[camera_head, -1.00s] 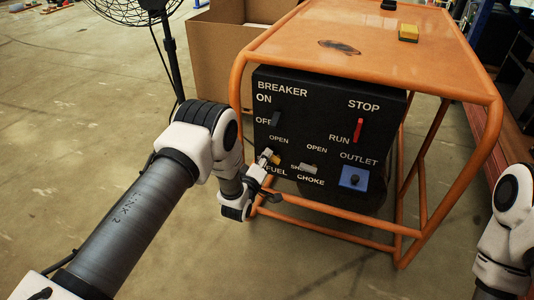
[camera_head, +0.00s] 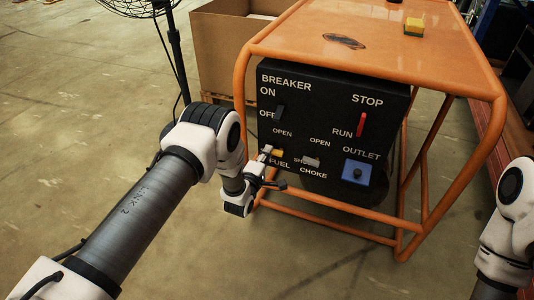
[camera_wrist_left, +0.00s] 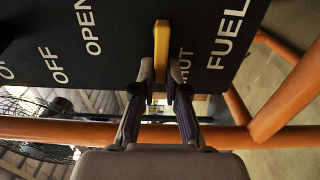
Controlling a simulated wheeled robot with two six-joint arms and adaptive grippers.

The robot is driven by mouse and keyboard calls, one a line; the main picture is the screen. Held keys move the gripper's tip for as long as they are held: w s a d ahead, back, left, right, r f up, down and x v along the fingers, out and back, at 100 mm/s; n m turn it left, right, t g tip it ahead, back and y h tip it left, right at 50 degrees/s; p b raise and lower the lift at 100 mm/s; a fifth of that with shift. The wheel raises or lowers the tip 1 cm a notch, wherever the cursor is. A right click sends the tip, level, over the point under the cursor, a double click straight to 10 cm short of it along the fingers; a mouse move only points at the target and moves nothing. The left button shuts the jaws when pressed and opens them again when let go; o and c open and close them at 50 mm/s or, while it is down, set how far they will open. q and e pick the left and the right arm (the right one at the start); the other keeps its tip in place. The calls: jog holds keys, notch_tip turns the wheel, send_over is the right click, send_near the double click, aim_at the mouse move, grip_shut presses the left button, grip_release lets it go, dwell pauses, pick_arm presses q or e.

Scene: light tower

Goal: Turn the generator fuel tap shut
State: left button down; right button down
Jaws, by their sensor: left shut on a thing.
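The fuel tap is a small yellow lever (camera_head: 277,153) on the black generator panel (camera_head: 325,110), just above the FUEL label. It also shows in the left wrist view as a yellow bar (camera_wrist_left: 161,50). There it lies between the OPEN and FUEL words and partly covers the SHUT label. My left gripper (camera_wrist_left: 160,82) is shut on the near end of this lever, one finger on each side. In the head view the left gripper (camera_head: 268,160) is at the panel's lower left, small and partly hidden. Only part of my right arm shows at the right edge; its gripper is out of view.
The panel also carries a breaker switch (camera_head: 279,112), a choke lever (camera_head: 311,161), a red stop lever (camera_head: 363,125) and a blue outlet (camera_head: 357,173). An orange tube frame (camera_head: 330,207) surrounds it. A fan stand (camera_head: 175,60) and a cardboard box (camera_head: 222,50) stand behind.

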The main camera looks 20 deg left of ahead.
pick_arm(q)
jog(key=c, duration=1.2)
grip_release()
jog(key=s, duration=1.2)
jog(key=shift+a, duration=0.2)
